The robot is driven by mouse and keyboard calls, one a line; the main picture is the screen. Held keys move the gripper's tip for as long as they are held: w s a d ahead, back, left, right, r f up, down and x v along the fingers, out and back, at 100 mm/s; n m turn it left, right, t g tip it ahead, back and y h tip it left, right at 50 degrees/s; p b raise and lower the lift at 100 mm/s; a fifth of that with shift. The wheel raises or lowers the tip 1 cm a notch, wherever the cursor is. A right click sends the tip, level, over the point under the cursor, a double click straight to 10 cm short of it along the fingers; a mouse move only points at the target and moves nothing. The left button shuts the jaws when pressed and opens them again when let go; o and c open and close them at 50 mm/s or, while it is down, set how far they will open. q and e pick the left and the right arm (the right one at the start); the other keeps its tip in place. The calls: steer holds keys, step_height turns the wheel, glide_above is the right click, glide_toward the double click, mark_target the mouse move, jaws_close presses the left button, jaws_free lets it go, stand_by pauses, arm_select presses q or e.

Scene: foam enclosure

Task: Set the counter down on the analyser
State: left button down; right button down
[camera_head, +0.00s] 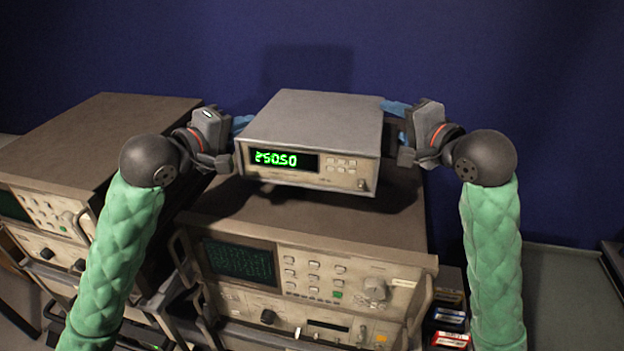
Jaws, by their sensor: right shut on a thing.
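The counter (312,122) is a grey box with a beige front and a green lit display reading about 250.50. It is held roughly level over the top of the analyser (300,222), a larger beige instrument with a dark screen and brown top. A shadow lies on that top below the counter; the exact gap is hard to judge. My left gripper (235,142) is shut on the counter's left side. My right gripper (395,136) is shut on its right side. The blue-tipped fingers are partly hidden at the counter's sides.
Another large instrument (85,150) stands to the left, close to my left arm. Several small coloured boxes (450,320) sit right of the analyser. A grey-green surface (565,295) at the right looks mostly clear. A dark blue wall (500,70) is behind.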

steer(key=shift+s+a+r, duration=0.1)
steer(key=shift+a+r, duration=0.1)
steer(key=shift+a, duration=0.15)
arm_select(q)
steer(key=shift+s+a+r, duration=0.15)
steer(key=shift+r, duration=0.15)
arm_select(e)
steer(key=shift+d, duration=0.15)
